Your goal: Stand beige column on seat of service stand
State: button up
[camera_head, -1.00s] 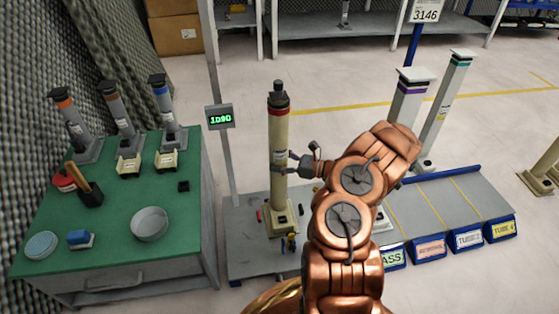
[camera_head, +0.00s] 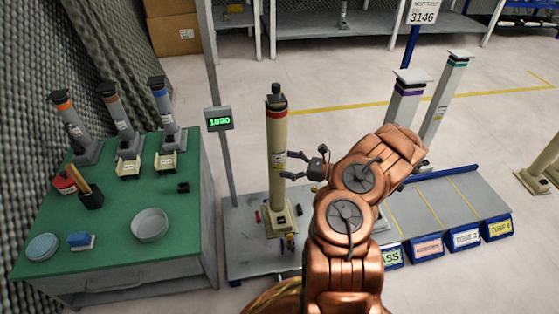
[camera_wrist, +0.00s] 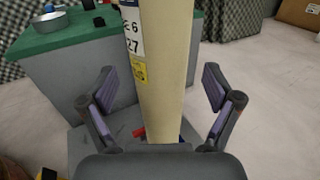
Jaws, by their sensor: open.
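The beige column (camera_head: 278,165) stands upright with a black cap and red band on top. Its square foot rests on the grey seat of the service stand (camera_head: 239,238), beside the display post. My gripper (camera_head: 306,165) is open just right of the column at mid height, apart from it. In the wrist view the column (camera_wrist: 160,70) rises ahead, between the two spread fingers of my gripper (camera_wrist: 160,97), with a white label and a yellow label on its left side. Its foot is hidden there behind the gripper body.
A green-topped bench (camera_head: 115,235) with tubes, a bowl and small tools stands at left. A display post (camera_head: 219,117) rises behind the stand. A low rack (camera_head: 450,205) with blue labelled fronts lies at right, with two white columns behind it. Small loose parts lie around the column's foot.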

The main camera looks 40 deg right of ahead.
jog(key=p+v, duration=0.2)
jog(key=v, duration=0.6)
jog(key=shift+s, duration=0.25)
jog(key=shift+d, duration=0.2)
